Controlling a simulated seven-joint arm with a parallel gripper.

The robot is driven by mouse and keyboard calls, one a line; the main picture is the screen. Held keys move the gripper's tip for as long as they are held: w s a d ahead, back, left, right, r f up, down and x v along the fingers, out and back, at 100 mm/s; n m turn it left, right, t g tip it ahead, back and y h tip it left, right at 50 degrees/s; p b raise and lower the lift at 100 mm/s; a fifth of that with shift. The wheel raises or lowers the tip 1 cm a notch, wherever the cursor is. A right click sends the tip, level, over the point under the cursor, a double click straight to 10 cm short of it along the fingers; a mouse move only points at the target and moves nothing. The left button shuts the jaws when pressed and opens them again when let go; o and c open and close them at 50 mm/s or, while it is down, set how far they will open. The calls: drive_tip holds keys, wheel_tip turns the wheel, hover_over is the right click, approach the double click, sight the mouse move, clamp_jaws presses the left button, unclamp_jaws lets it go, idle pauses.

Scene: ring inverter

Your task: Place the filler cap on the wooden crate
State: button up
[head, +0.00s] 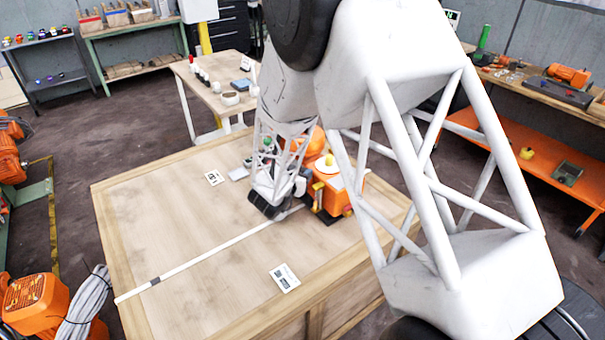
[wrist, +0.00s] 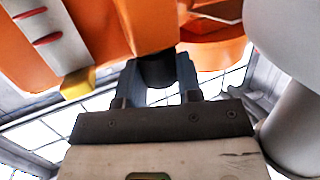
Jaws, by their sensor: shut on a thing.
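The wooden crate (head: 165,215) is a large, low box with a pale top in the middle of the head view. An orange machine (head: 337,203) with a white-and-yellow round part on top stands near its right side. My gripper (wrist: 157,76) is shut on a small black round part (wrist: 158,66), which appears to be the filler cap. The part is against or very near the orange body (wrist: 110,30) in the wrist view; I cannot tell whether it is attached. In the head view my arm hides the fingertips and the part.
A white strip (head: 210,249) runs across the crate top. Printed cards lie at the front (head: 284,278) and back (head: 214,178). The left part of the crate top is clear.

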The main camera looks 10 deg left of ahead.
drive_tip(key=shift+f, duration=0.2)
drive_tip(key=o, duration=0.9)
drive_tip(key=v, duration=0.7)
drive_tip(key=shift+s, duration=0.35)
drive_tip(key=shift+a, duration=0.15)
idle(0.5)
